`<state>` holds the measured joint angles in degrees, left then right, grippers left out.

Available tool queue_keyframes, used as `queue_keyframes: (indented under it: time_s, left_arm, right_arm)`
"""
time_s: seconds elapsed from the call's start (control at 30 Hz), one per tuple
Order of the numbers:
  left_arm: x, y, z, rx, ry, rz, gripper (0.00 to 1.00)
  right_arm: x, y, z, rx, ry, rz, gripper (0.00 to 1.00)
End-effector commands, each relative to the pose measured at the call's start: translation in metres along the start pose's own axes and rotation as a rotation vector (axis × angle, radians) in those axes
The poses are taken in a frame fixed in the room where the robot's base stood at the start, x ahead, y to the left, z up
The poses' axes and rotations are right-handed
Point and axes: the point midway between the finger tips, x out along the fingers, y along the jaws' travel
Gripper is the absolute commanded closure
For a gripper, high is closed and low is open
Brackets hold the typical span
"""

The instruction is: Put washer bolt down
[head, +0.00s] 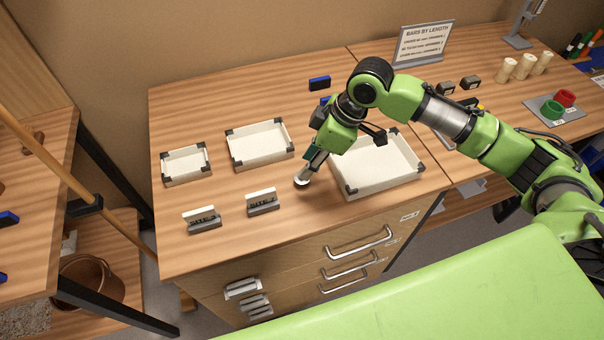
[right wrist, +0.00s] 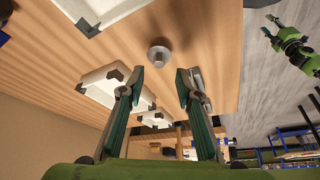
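The washer bolt (head: 302,183) is a small silvery round piece on the wooden bench, left of the large right tray. In the right wrist view the washer bolt (right wrist: 159,55) stands on bare wood, beyond the fingertips and apart from them. My right gripper (head: 313,168) is just above and behind it in the head view. In the right wrist view the right gripper (right wrist: 160,78) has its two fingers spread with nothing between them.
White trays with dark corners stand at left (head: 187,178), middle (head: 262,163) and right (head: 345,190). Two label holders (head: 204,226) (head: 263,207) stand near the front edge. A blue block (head: 319,83) lies behind. Bare wood surrounds the bolt's left side.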

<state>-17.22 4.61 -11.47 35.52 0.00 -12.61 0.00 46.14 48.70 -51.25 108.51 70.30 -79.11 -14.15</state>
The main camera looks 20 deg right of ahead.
Motion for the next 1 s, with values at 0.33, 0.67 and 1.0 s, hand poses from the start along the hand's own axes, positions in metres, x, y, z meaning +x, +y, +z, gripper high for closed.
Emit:
queue_keyframes:
  time_s: [0.33,0.67,1.0]
  left_arm:
    - [-0.018,-0.001,-0.002,0.0,0.0,0.0,0.6]
    - [-0.02,-0.001,-0.002,-0.001,0.001,0.0,0.6]
    - [-0.02,-0.001,-0.003,0.0,0.001,0.0,0.6]
  right_arm:
    - [0.034,0.002,0.003,0.001,-0.002,-0.002,0.69]
    - [0.059,0.002,0.004,-0.003,0.0,0.002,0.69]
    - [0.058,0.002,0.004,-0.002,0.001,0.002,0.97]
